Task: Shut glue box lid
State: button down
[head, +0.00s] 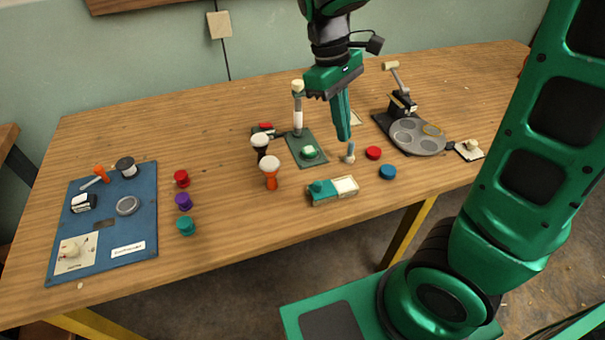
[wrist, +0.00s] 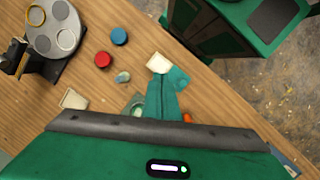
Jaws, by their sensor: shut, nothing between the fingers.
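A small box (head: 333,190) with a teal part on its left and a white part on its right lies near the front edge of the table; it seems to be the glue box. I cannot tell which part is its lid. My gripper (head: 343,137) is shut and empty, pointing down in the air above the table, behind and above the box in the head view. In the wrist view, the fingers of my gripper (wrist: 162,85) hide part of the box, whose pale end (wrist: 158,63) shows beyond them.
Two goblet drums (head: 270,172) stand left of the box. A red disc (head: 373,153) and a blue disc (head: 388,172) lie to its right. A green stand (head: 306,150) is behind, a round plate fixture (head: 418,137) at right, a blue board (head: 105,220) at left.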

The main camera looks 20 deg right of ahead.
jog(key=w+a+f+n, duration=0.1)
jog(key=a+n, duration=0.1)
jog(key=a, duration=0.3)
jog(key=w+a+f+n+h, duration=0.1)
jog(key=a+n, duration=0.1)
jog(key=a, duration=0.3)
jog(key=w+a+f+n, duration=0.1)
jog(key=a+n, duration=0.1)
jog(key=a, duration=0.3)
jog(key=shift+w+a+n+h, duration=0.1)
jog(key=shift+a+n+h, duration=0.2)
jog(key=shift+h, duration=0.1)
send_near(312, 189)
jog(key=a+f, duration=0.1)
jog(key=f, duration=0.1)
jog(key=a+f, duration=0.1)
jog(key=f, duration=0.1)
jog(key=shift+w+a, duration=0.3)
jog(key=shift+w, duration=0.1)
jog(key=d, duration=0.1)
jog(key=s, duration=0.1)
jog(key=d, duration=0.1)
jog(key=shift+s+d+f, duration=0.15)
jog(key=shift+d+f, duration=0.1)
jog(key=shift+d, duration=0.1)
jog(key=shift+s+d, duration=0.25)
jog(key=shift+d, duration=0.3)
jog(key=shift+d, duration=0.1)
